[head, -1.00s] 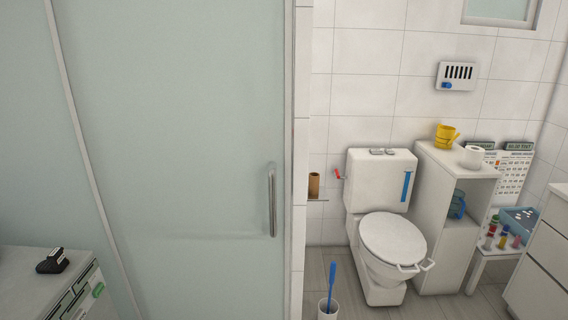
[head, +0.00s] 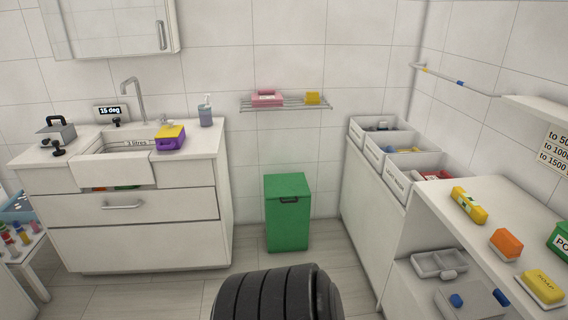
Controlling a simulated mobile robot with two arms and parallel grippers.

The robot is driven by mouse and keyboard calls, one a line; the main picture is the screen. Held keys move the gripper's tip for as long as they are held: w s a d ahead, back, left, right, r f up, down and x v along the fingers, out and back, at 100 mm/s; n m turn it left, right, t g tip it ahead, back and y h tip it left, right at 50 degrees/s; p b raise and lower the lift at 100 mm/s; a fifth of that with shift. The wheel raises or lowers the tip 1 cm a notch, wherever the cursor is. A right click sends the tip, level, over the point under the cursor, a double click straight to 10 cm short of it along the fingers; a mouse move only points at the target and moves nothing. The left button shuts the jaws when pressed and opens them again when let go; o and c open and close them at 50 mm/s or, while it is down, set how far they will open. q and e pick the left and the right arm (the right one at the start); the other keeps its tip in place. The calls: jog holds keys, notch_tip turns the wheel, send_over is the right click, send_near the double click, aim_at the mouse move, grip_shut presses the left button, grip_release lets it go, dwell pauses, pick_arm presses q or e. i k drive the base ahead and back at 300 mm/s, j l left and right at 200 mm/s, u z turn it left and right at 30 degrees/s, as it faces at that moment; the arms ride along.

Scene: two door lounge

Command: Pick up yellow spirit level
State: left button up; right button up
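A yellow bar-shaped object that looks like the yellow spirit level (head: 469,205) lies on the white counter (head: 440,194) at the right of the head view. It is near the counter's far end, with an orange block (head: 505,245) nearer to me. Its small markings are too small to make out. Neither of my grippers is in view.
Open white bins (head: 396,169) stand behind the counter. A yellow soap block (head: 543,286) lies at its near end. A green bin (head: 288,212) stands on the floor by the back wall. A sink cabinet (head: 135,232) is at the left.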

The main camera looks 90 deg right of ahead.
aim_at(473, 208)
jog(key=z, duration=4.05)
jog(key=i+j+z, duration=0.1)
jog(key=i+z, duration=0.15)
jog(key=i+j+z, duration=0.2)
jog(key=i, duration=0.3)
jog(key=i+j+z, duration=0.25)
jog(key=i+l, duration=0.1)
